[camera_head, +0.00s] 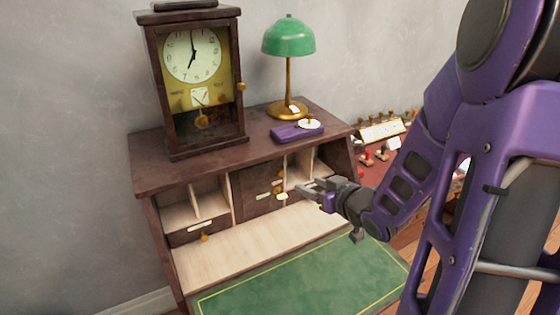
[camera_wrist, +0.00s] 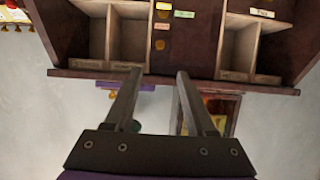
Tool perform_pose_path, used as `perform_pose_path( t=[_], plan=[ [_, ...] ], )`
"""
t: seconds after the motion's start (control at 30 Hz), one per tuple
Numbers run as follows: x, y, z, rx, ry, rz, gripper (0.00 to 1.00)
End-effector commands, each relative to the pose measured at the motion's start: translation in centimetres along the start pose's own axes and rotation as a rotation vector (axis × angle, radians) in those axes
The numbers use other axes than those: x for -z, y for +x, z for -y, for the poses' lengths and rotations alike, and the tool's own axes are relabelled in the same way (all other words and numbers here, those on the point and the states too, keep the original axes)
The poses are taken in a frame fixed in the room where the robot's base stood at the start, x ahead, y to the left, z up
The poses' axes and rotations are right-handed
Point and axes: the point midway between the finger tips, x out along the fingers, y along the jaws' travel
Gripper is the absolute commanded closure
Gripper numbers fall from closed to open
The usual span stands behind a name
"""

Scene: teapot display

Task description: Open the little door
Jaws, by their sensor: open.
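A small dark wooden door (camera_head: 250,190) closes the middle compartment of the desk, between open pale pigeonholes. Small brass knobs (camera_head: 279,182) and pale labels show at its right side. In the wrist view the scene is upside down, and the dark door panel (camera_wrist: 200,42) is near the top middle, with brass knobs (camera_wrist: 159,45) along its left side. My gripper (camera_head: 307,189) is open and empty, in front of the desk just right of the door. In the wrist view its two fingers (camera_wrist: 159,72) stand apart, with nothing between them. The door appears shut.
A wooden clock (camera_head: 168,80), a green lamp (camera_head: 288,36) and a purple object (camera_head: 292,134) stand on the desk top. A drawer (camera_head: 190,231) is at lower left. The green writing mat (camera_head: 300,283) is clear. A red table (camera_head: 372,171) with small items stands right.

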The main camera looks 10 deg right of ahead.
Motion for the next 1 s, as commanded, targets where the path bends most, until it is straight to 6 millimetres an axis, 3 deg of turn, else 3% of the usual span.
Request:
perform_pose_path(
  t=[0.4, 0.6, 0.8, 1.0],
  plan=[
    [-0.3, 9.0, 0.1, 0.002, -0.001, 0.001, 0.44],
    [-0.2, 12.5, 0.1, 0.0, -0.001, 0.001, 0.44],
    [-0.1, 14.4, 0.0, -0.002, -0.001, 0.001, 0.44],
    [-0.1, 14.8, 0.0, -0.002, -0.001, 0.001, 0.44]
  ],
)
